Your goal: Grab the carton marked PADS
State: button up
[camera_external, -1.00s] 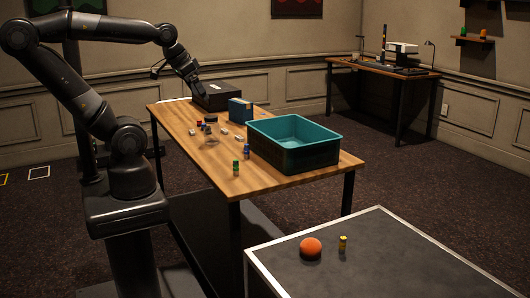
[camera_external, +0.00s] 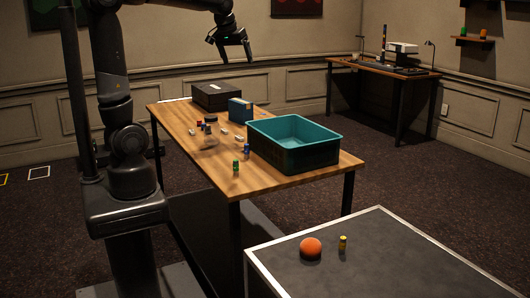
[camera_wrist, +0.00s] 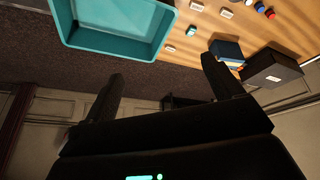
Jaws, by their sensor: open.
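No marking that reads PADS is legible in either view. A blue carton (camera_external: 240,110) stands upright on the wooden table behind the teal bin; it also shows in the wrist view (camera_wrist: 228,50). Several small white blocks (camera_external: 224,130) lie on the table, their faces too small to read. My gripper (camera_external: 236,58) is open and empty, high above the far part of the table. In the wrist view my gripper (camera_wrist: 162,72) has its two dark fingers spread wide with nothing between them.
A large teal bin (camera_external: 310,165) takes up the table's right end. A black box (camera_external: 217,95) sits at the far end. A clear jar (camera_external: 209,141) and small coloured cylinders, including a green one (camera_external: 236,167), stand on the wooden table (camera_external: 195,158).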

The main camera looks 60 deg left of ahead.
jog(key=w+a+f+n+g+y, duration=0.15)
jog(key=w+a+n, duration=0.25)
jog(key=w+a, duration=0.6)
jog(key=n+g+y, duration=0.3)
jog(key=n+g, duration=0.1)
jog(key=n, duration=0.5)
send_over(242, 101)
jog(key=w+d, duration=0.1)
jog(key=d, duration=0.3)
notch_tip(242, 101, down, 20)
jog(key=shift+a+f, duration=0.35)
jog(key=shift+f, duration=0.2)
jog(key=x, duration=0.5)
jog(key=shift+f, duration=0.1)
jog(key=x, duration=0.5)
jog(key=shift+s+d+f, duration=0.1)
jog(key=shift+s+f, duration=0.1)
jog(key=shift+s, duration=0.05)
jog(key=c, duration=1.2)
